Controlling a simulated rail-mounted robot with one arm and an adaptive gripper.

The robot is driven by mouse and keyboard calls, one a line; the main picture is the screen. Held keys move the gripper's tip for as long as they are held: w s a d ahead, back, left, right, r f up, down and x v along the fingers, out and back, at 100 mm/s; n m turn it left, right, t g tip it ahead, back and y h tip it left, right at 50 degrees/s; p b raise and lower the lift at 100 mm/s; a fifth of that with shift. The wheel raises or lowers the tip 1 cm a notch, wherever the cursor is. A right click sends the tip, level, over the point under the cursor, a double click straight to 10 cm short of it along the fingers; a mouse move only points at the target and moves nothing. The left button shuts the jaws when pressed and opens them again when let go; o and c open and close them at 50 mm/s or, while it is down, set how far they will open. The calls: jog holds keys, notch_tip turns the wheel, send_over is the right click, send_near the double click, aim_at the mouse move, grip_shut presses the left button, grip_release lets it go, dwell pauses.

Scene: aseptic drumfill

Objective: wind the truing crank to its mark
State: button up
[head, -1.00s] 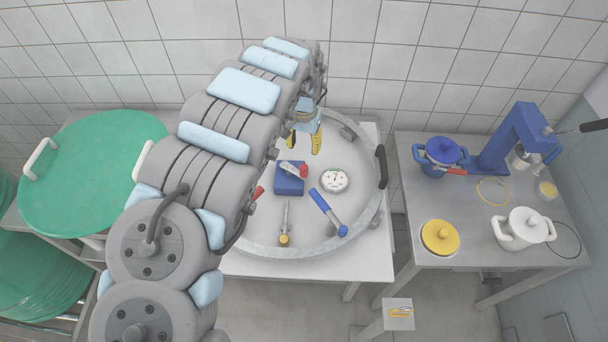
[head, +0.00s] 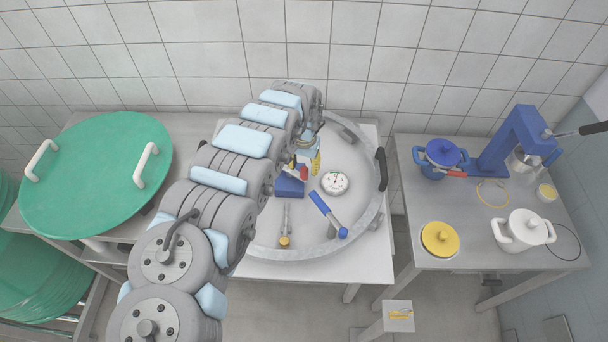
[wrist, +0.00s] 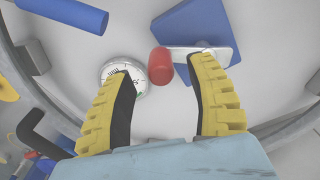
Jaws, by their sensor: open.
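The truing crank appears to be the blue block (head: 290,188) with a pale arm and red knob (head: 304,175) on the round grey drum table. In the wrist view the blue base (wrist: 188,28), the pale arm (wrist: 215,56) and the red knob (wrist: 160,66) show. My gripper (wrist: 168,82) is open, its two yellow fingers on either side of the knob in that view, the right fingertip near the arm. I cannot tell whether it touches. In the head view my gripper (head: 305,165) is above the crank and partly hides it. A mark is not clearly visible.
A white dial gauge (head: 335,183) sits just right of the crank, partly behind the left finger in the wrist view. A blue-handled tool (head: 327,213) and a yellow-ended tool (head: 285,225) lie nearer the front. The drum's raised rim (head: 350,240) encloses them.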

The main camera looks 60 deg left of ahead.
aim_at(304, 175)
jog(key=shift+f, duration=2.4)
grip_shut()
